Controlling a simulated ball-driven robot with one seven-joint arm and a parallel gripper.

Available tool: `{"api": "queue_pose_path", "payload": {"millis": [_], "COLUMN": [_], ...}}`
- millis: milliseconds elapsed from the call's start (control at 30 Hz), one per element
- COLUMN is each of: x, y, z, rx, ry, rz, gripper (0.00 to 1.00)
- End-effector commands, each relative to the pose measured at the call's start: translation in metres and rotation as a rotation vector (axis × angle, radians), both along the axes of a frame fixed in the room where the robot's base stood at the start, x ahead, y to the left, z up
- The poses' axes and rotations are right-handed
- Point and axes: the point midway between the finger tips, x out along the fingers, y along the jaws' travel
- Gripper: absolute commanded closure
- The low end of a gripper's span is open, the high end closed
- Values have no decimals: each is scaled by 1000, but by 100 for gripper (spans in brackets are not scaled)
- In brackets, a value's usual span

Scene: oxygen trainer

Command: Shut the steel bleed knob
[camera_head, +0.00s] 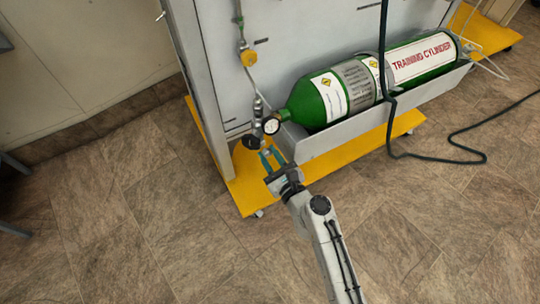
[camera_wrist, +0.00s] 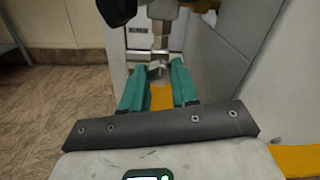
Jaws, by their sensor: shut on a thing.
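The steel bleed knob (camera_wrist: 158,71) hangs at the lower end of a steel fitting (camera_wrist: 160,42) in the wrist view. My gripper (camera_wrist: 157,77) has its two teal fingers on either side of the knob, shut on it. In the head view my gripper (camera_head: 267,159) reaches up to the fittings just below the pressure gauge (camera_head: 271,126). The knob is too small and too covered by the fingers to make out there.
A black handwheel (camera_head: 251,142) sits close to the left of my fingers. A green training cylinder (camera_head: 335,95) lies in a grey cradle (camera_head: 360,128) to the right. A yellow base plate (camera_head: 245,182) lies below. A dark hose (camera_head: 388,115) hangs at the right.

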Motion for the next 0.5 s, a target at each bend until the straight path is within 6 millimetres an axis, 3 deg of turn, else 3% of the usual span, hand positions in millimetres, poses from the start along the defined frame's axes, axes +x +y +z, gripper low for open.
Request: {"api": "queue_pose_path", "payload": {"millis": [300,500], "x": [0,-1], "y": [-1,0], "z": [-1,-1], "rx": [-1,-1], "ry": [2,2], "rz": [-2,0], "gripper": [46,46]}}
